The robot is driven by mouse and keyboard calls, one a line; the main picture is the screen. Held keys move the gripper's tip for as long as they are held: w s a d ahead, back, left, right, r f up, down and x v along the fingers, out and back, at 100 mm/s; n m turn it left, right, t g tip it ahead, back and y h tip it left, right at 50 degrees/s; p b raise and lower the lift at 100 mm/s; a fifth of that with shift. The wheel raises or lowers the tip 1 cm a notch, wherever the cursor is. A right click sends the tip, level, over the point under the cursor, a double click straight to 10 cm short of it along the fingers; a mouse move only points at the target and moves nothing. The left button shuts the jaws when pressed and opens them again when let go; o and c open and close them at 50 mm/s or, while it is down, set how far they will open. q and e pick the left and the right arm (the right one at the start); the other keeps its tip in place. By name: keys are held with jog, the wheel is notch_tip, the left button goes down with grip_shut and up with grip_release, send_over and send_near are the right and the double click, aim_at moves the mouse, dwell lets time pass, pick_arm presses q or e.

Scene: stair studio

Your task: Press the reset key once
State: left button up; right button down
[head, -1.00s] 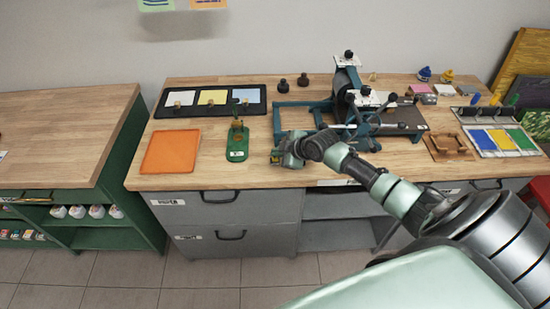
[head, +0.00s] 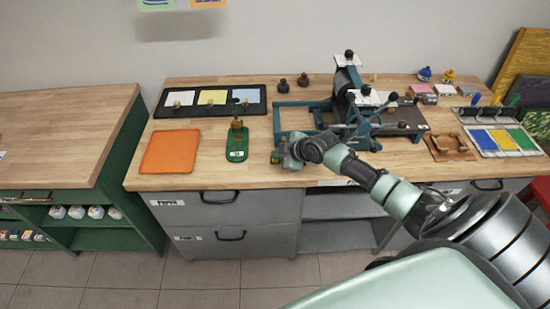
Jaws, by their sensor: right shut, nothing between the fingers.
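My right gripper (head: 281,158) is shut with nothing in it. It is low over the front edge of the wooden workbench, with its fingers pointing left. I cannot make out a key marked reset; the gripper and wrist hide part of the bench there. A small dark part with a light front (head: 275,157) shows at the fingertips, too small to tell what it is or whether they touch. A green stand with a brass-coloured top and a white label (head: 237,146) is left of the gripper, apart from it. My left gripper is not in view.
A blue-green press (head: 350,105) stands behind my right wrist. An orange mat (head: 171,152) lies at the left, and a black tray with coloured cards (head: 211,100) behind it. A wooden frame (head: 450,146) and colour panel (head: 502,140) are at the right.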

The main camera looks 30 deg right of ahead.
aim_at(277, 161)
jog(key=shift+r+p, duration=0.75)
jog(key=shift+r, duration=0.15)
notch_tip(277, 161, up, 5)
jog(key=p, duration=0.4)
jog(key=shift+f, duration=0.1)
dwell(0.6)
